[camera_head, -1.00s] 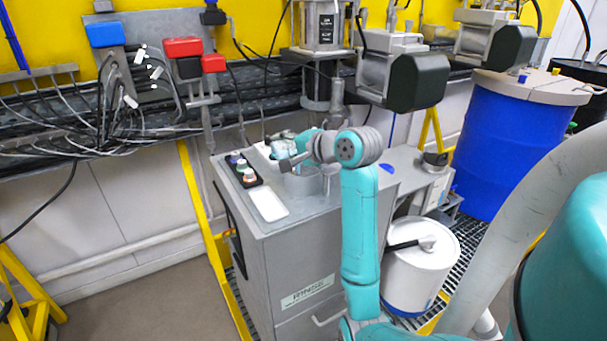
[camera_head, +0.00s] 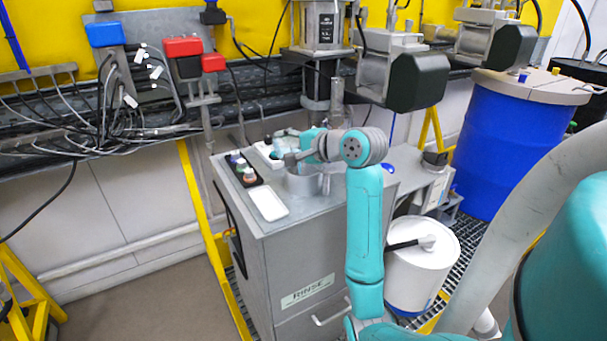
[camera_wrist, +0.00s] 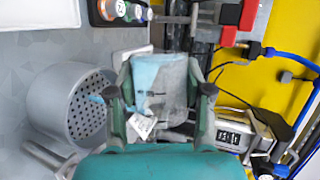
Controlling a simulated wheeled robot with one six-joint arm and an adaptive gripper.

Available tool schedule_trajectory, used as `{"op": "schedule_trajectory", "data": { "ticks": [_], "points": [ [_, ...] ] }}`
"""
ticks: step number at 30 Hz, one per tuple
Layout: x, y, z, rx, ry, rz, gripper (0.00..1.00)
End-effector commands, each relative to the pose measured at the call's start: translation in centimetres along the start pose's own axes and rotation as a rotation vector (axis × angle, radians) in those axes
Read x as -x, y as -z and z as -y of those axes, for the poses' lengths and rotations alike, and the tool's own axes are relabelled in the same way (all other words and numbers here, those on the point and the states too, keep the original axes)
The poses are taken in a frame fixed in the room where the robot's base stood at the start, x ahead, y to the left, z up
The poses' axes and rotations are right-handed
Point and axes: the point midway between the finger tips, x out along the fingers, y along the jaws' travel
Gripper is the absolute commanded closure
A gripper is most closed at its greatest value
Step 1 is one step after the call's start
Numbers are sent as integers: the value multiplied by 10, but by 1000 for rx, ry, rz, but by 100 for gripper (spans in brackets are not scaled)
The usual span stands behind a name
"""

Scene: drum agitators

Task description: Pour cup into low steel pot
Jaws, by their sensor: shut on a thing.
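My gripper (camera_wrist: 160,92) is shut on a clear cup (camera_wrist: 165,78), with one finger on each side of it. The cup has pale blue contents and a small white label. In the wrist view the low steel pot (camera_wrist: 50,112) is left of the cup, and dark holes show inside it. A small blue patch shows between pot and cup; I cannot tell what it is. In the head view my gripper (camera_head: 284,152) is just behind and above the pot (camera_head: 301,187), which stands on the steel cabinet top. The cup is mostly hidden there, and its tilt is unclear.
A white tray (camera_head: 268,204) and a black rack (camera_head: 244,170) of small bottles lie left of the pot. A vertical steel post (camera_head: 337,98) rises behind my arm. Dark motor housings (camera_head: 418,82) hang at upper right. A white drum (camera_head: 420,275) stands right of the cabinet.

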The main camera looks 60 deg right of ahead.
Motion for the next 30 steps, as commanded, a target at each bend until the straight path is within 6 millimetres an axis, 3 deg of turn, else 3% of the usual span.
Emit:
{"op": "schedule_trajectory", "data": {
  "ticks": [30],
  "points": [
    [2, 3, 3, -97, 40, 34, 87]
  ]
}}
